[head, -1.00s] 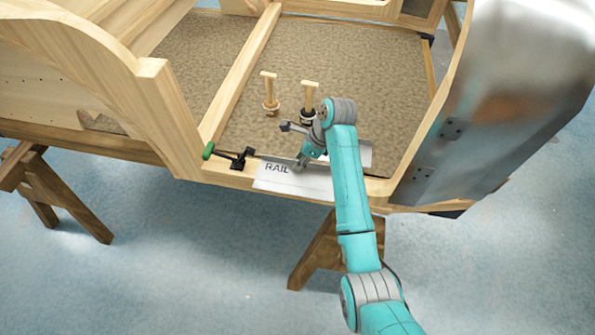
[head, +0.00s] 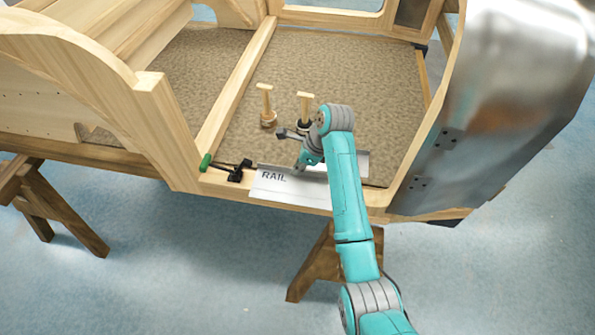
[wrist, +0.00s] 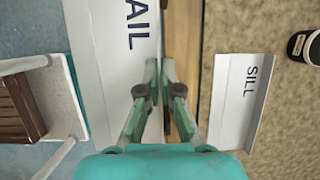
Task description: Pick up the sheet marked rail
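The sheet marked RAIL (head: 290,187) is pale metal with dark letters, at the front edge of the wooden frame in the head view. In the wrist view the rail sheet (wrist: 112,80) fills the left of centre, its lettering cut off at the top. My gripper (head: 300,166) is at the sheet's inner long edge, right of the lettering. In the wrist view my gripper (wrist: 163,65) has its fingertips close together on that edge, shut on the sheet. The sheet appears slightly raised; the gap below is hard to judge.
A sheet marked SILL (wrist: 240,100) lies on the carpeted floor, right of a wooden rail. A green-handled clamp (head: 236,172) sits left of the rail sheet. Two wooden-handled tools stand behind, one here (head: 266,105). A shiny curved metal panel (head: 520,90) rises on the right.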

